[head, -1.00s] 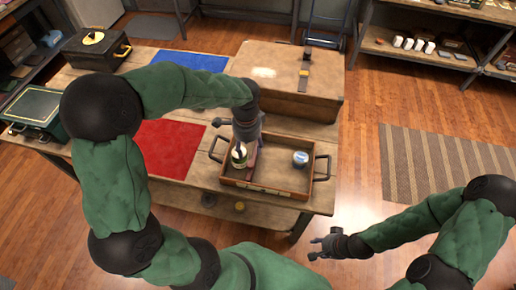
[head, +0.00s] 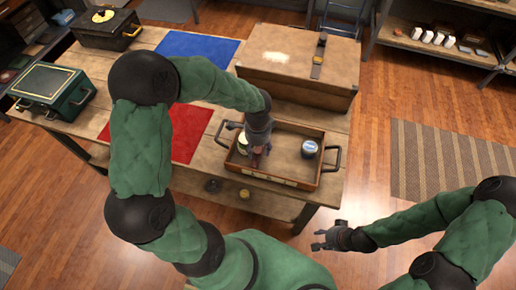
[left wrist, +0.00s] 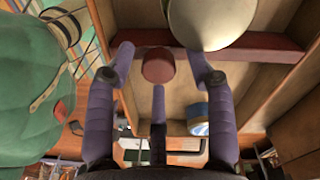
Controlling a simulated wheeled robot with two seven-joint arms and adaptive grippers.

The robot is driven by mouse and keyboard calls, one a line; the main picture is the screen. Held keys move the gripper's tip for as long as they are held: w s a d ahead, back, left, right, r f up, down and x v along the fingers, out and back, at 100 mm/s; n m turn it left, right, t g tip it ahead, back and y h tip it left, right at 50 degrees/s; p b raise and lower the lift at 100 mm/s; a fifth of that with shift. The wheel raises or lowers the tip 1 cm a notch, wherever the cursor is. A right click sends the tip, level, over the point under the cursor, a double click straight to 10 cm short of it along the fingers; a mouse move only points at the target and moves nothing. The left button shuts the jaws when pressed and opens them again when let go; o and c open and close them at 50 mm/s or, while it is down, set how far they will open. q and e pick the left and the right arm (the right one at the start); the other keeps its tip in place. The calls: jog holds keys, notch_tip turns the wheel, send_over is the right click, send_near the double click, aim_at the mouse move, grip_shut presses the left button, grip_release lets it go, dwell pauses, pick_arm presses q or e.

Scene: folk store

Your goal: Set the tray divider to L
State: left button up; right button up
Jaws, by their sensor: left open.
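The wooden tray (head: 322,178) stands on the table, with a handle at each end. My left gripper (head: 259,158) reaches down into its left half. The dark red divider (left wrist: 262,43) crosses the tray in the left wrist view. Its round red knob (left wrist: 158,68) lies between the open fingers of my left gripper (left wrist: 158,85), which appear not to close on it. In the head view the gripper mostly hides the divider. A jar (head: 242,145) stands left of the gripper. A blue-and-white jar (head: 309,148) stands in the right part. My right gripper (head: 325,238) is open and empty, off the table.
A large brown chest (head: 290,75) stands behind the tray. A red mat (head: 185,130) and blue mat (head: 195,45) lie to the left. A green box (head: 50,90) and dark case (head: 105,28) stand further left. Open floor lies right of the table.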

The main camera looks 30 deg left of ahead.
pick_arm(q)
jog(key=shift+c, duration=0.2)
grip_shut()
jog(key=w+d, duration=0.1)
jog(key=d, duration=0.3)
jog(key=w+d, duration=0.1)
jog(key=d, duration=0.3)
jog(key=w+d, duration=0.1)
jog(key=d, duration=0.3)
jog(key=shift+o, duration=0.2)
grip_release()
jog(key=shift+r, duration=0.1)
notch_tip(320, 180, up, 12)
